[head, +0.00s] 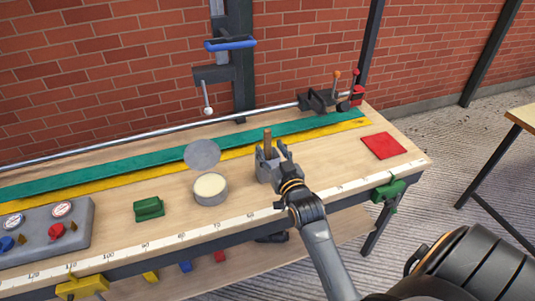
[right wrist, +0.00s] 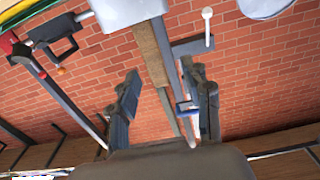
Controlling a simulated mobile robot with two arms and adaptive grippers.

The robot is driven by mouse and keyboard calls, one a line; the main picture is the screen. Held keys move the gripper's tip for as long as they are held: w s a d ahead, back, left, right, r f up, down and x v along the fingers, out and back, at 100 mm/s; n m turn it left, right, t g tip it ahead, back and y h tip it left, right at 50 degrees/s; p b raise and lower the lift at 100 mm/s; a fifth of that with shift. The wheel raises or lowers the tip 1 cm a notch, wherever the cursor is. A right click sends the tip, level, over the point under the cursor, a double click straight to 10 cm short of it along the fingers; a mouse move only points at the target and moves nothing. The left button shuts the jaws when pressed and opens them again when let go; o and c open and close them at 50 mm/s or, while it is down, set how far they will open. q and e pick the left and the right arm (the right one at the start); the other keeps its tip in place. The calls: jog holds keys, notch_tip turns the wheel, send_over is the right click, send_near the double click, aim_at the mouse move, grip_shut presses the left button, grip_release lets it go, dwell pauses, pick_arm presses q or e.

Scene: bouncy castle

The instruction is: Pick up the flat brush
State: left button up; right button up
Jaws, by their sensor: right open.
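The flat brush shows as a brown wooden handle (head: 267,138) standing upright out of a grey holder (head: 263,172) on the workbench. Its lower end is hidden inside the holder. My right gripper (head: 277,155) is open at the holder, in front of the handle. In the right wrist view the handle (right wrist: 149,50) comes out of the pale holder (right wrist: 125,10) and points toward the space between the spread fingers (right wrist: 162,92). I cannot tell whether a finger touches it. My left gripper is not in view.
On the workbench (head: 330,160), a round tin (head: 210,188) with its grey lid (head: 202,154) stands left of the holder. A green block (head: 149,208) and a gauge panel (head: 45,235) are further left. A red square (head: 383,146) lies right. A clamp bar (head: 150,138) runs along the back.

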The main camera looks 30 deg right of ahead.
aim_at(268, 142)
jog(key=shift+d+f+p+x, duration=0.1)
jog(key=shift+p+x, duration=0.1)
jog(key=shift+x, duration=0.7)
jog(key=shift+d+f+p+x, duration=0.1)
jog(key=shift+d+p+x, duration=0.05)
jog(key=shift+x, duration=0.75)
jog(key=shift+d+f+p+x, duration=0.1)
jog(key=shift+p+x, duration=0.1)
jog(key=shift+x, duration=0.65)
jog(key=shift+s, duration=0.1)
jog(key=shift+c, duration=0.4)
grip_shut()
